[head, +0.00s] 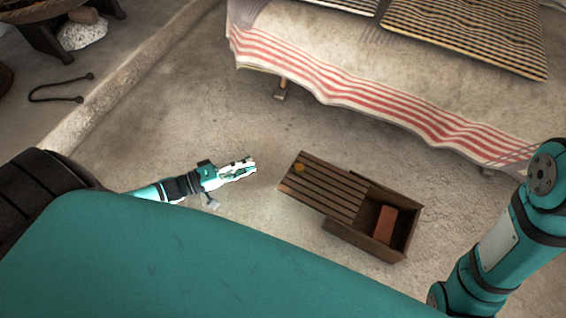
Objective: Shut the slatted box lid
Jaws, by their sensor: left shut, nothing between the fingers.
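The slatted wooden lid (325,187) lies across the left part of the dark wooden box (363,243) and overhangs its left side. The right part of the box is uncovered. A reddish-brown block (386,224) shows inside the box.
A bed or bench with a red-striped cloth (390,118) stands behind the box, with a checked cushion (465,35) on it. Bare stone floor (200,110) lies around my left gripper. A low stone ledge (110,85) runs along the left.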

